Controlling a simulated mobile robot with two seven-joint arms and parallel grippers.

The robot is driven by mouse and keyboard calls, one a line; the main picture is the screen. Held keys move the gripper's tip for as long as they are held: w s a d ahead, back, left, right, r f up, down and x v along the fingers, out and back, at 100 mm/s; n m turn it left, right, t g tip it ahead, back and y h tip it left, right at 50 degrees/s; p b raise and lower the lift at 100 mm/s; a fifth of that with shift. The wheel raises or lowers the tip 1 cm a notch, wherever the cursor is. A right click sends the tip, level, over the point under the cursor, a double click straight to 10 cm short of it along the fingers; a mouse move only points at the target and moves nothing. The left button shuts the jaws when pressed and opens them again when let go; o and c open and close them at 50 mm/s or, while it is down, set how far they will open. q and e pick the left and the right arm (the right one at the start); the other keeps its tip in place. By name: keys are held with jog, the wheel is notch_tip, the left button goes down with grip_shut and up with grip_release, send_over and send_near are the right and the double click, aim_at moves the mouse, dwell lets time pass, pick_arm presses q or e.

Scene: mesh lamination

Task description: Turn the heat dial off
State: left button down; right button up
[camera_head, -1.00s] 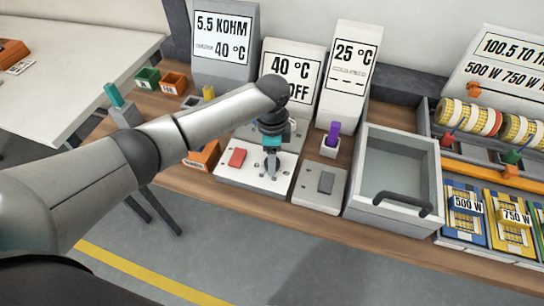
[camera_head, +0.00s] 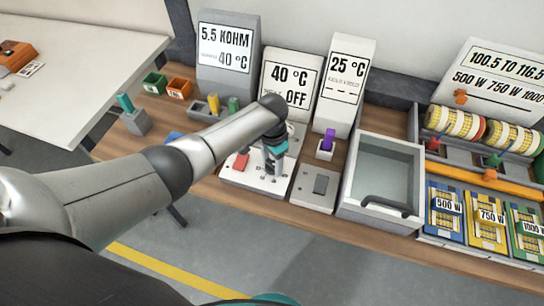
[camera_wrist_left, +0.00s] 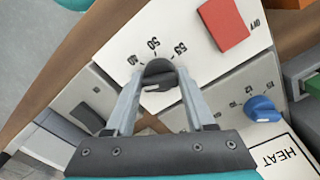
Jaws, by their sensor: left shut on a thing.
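My left gripper (camera_head: 271,172) is low over the white panel (camera_head: 238,179) in front of the sign reading 40 °C and OFF (camera_head: 290,84). In the left wrist view its fingers (camera_wrist_left: 157,88) are shut on a dark grey dial (camera_wrist_left: 158,72), one on each side. Numbers including 50 and 55 are printed around this dial. A red block (camera_wrist_left: 224,22) is on the same panel. A blue knob (camera_wrist_left: 262,108) with its own scale is on a grey panel, near an upside-down HEAT label (camera_wrist_left: 284,160). My right gripper does not show.
A grey box with a flat dark switch (camera_head: 320,183) stands right of the panel. Further right is a clear-topped bin (camera_head: 388,165) with a dark handle. A purple piece (camera_head: 328,138) stands behind. The 25 °C sign (camera_head: 346,82) is at the back.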

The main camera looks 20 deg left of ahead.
aim_at(272, 163)
pick_arm(q)
jog(key=shift+n+p, duration=0.5)
jog(key=shift+n, duration=0.4)
jog(key=shift+c, duration=1.5)
grip_release()
jog(key=shift+r, duration=0.5)
notch_tip(272, 163, up, 14)
jog(key=p, duration=0.3)
jog(key=shift+r, duration=0.15)
